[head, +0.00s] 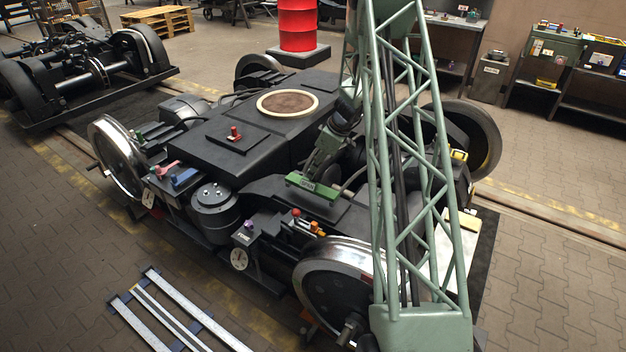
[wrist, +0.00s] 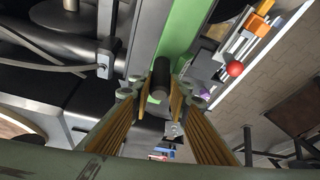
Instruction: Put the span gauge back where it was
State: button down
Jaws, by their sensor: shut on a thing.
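A green block-like bar with lettering on its side, likely the span gauge (head: 313,187), is at the middle of the near bogie, over the dark frame. My gripper (head: 319,170) is directly above it and points down. In the wrist view the green bar (wrist: 180,38) runs away from between my fingers. My fingers (wrist: 160,92) are closed around a dark round handle (wrist: 160,76) at the bar. I cannot tell whether the bar rests on the frame or hangs just above it.
A tray with a red knob (head: 296,213) and small tools is just in front of the bar. A wheel (head: 340,285) stands to the front right. A black plate with a red knob (head: 235,133) is to the left. Long grey bars (head: 185,315) lie on the floor in front.

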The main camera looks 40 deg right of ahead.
dwell(0.3)
jog(key=shift+f+b, duration=0.3)
jog(key=shift+f, duration=1.55)
jog(key=shift+f+b, duration=0.15)
jog(key=shift+b, duration=0.15)
jog(key=c, duration=2.5)
grip_release()
jog(key=shift+o, duration=0.2)
jog(key=shift+r+p, duration=0.2)
jog(key=shift+p, duration=0.2)
jog(key=p+v, duration=0.1)
jog(key=v, duration=1.1)
